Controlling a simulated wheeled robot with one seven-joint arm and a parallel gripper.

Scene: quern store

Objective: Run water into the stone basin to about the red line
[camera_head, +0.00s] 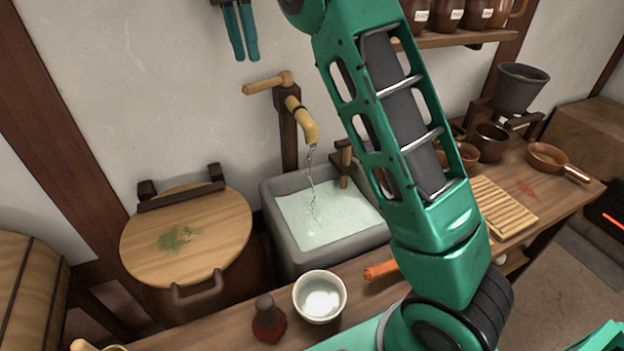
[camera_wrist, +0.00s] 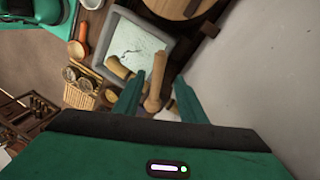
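The grey stone basin (camera_head: 283,243) holds pale water (camera_head: 325,212). A thin stream (camera_head: 311,180) runs into it from the wooden spout (camera_head: 303,122). No red line can be made out on the basin's visible walls. The tap's wooden handle (camera_head: 266,84) sits above the spout, turned sideways. My gripper (camera_head: 243,58) is above the handle with its fingers pointing down. In the wrist view, my gripper (camera_wrist: 157,108) is open, with the handle (camera_wrist: 156,82) showing between the fingers; the head view shows it apart from them. The basin (camera_wrist: 106,32) is also in that view.
A round wooden lid (camera_head: 190,235) lies left of the basin. A white bowl (camera_head: 320,297) and a dark red bottle (camera_head: 268,322) stand in front. A slatted board (camera_head: 505,205), a pan (camera_head: 548,157) and pots are on the right counter. My arm crosses the head view.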

